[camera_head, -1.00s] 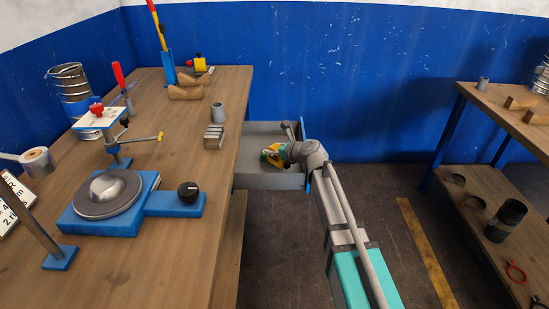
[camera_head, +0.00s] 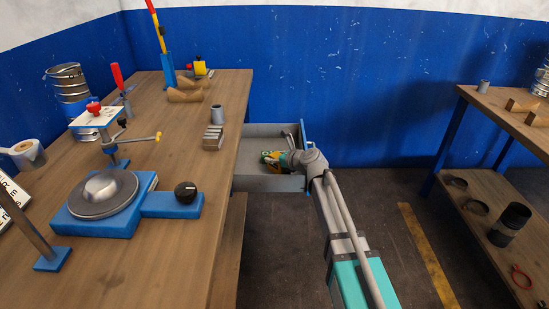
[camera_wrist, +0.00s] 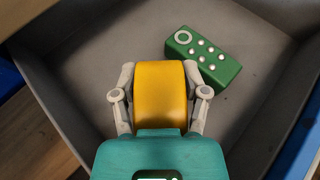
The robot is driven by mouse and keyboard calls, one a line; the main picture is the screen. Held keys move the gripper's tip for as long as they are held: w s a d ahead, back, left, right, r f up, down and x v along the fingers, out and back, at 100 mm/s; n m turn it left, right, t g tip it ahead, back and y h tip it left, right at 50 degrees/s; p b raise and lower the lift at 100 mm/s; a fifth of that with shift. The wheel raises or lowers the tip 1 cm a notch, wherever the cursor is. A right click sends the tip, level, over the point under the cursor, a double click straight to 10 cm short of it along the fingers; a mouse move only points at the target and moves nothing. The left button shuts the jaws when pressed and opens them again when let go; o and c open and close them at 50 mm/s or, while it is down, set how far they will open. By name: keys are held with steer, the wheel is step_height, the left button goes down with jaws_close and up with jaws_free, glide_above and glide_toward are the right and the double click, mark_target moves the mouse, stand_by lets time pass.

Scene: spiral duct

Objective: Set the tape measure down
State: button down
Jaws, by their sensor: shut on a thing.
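The tape measure (camera_wrist: 161,97) is a yellow, rounded block in the wrist view. My gripper (camera_wrist: 160,76) is shut on it, with one finger on each side. Both are over the inside of an open grey drawer (camera_wrist: 88,58). I cannot tell whether the tape measure touches the drawer floor. In the head view, my gripper (camera_head: 283,159) reaches into the drawer (camera_head: 265,182) from the right and partly hides the tape measure.
A green box with white dots (camera_wrist: 203,56) lies in the drawer, just beyond and right of the tape measure. The drawer walls surround my gripper. The workbench (camera_head: 190,125) stands left of the drawer. Bare drawer floor lies left of the green box.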

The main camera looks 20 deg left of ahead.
steer(key=shift+f, duration=0.3)
steer(key=shift+c, duration=0.5)
jaws_free()
steer(key=shift+r, duration=0.2)
steer(key=shift+r+p, duration=0.6)
steer(key=shift+r, duration=0.05)
steer(key=p+v, duration=0.4)
steer(key=v, duration=0.8)
steer(key=shift+f, duration=0.15)
